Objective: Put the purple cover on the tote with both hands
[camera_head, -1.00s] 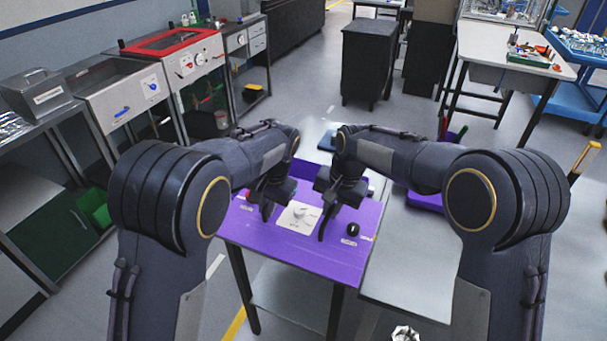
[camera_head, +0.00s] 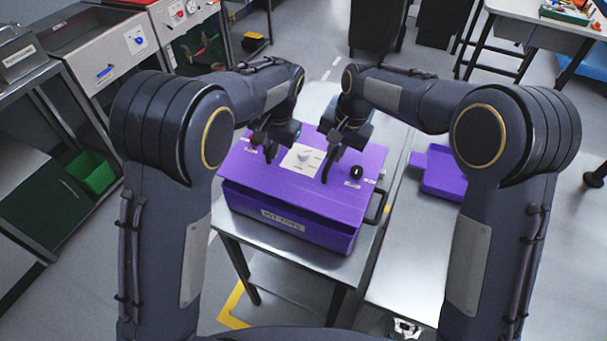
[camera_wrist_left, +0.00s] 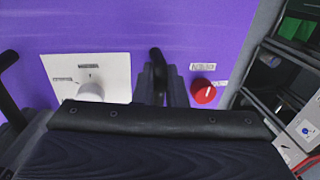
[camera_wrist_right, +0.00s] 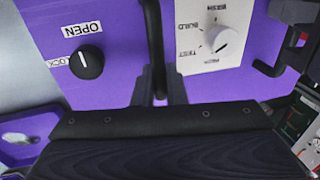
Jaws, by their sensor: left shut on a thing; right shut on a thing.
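The purple cover (camera_head: 285,188) is a flat panel with a white plate, a white knob, a black knob and a red knob. It lies over the purple tote (camera_head: 330,236), whose labelled front shows below the cover's front edge. I cannot tell whether a small gap remains between them. My left gripper (camera_head: 271,152) is shut on one black handle of the cover; the handle (camera_wrist_left: 156,60) shows between its fingers in the left wrist view. My right gripper (camera_head: 328,168) is shut on the other black handle (camera_wrist_right: 153,30), seen in the right wrist view.
The tote stands on a metal table (camera_head: 250,242). A black side handle (camera_head: 378,207) sticks out at its right. Another purple part (camera_head: 440,172) lies on the metal surface to the right. Workbenches line the left; floor shows between.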

